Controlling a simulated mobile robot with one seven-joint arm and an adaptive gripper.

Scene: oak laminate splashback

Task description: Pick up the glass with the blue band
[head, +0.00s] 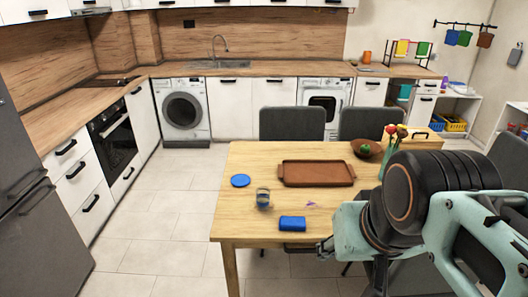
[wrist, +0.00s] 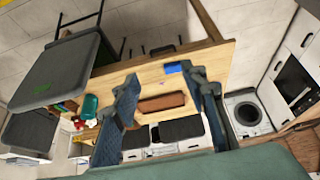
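The glass with the blue band (head: 263,198) stands upright on the front left part of the wooden table (head: 240,221) in the head view. It is a small clear tumbler, behind and left of a blue box (head: 292,223). In the wrist view I cannot make out the glass; a finger may hide it. My gripper (wrist: 163,80) shows two fingers spread wide apart with nothing held between them. The blue box (wrist: 177,67) and the brown tray (wrist: 162,102) show beyond the fingers, well away. My arm fills the right of the head view, apart from the glass.
A blue disc (head: 241,181) lies left of the brown tray (head: 317,173). A brown bowl (head: 367,149) with a green item and a vase of flowers (head: 390,150) stand farther right. Dark chairs (head: 292,124) are behind the table. Floor left of the table is clear.

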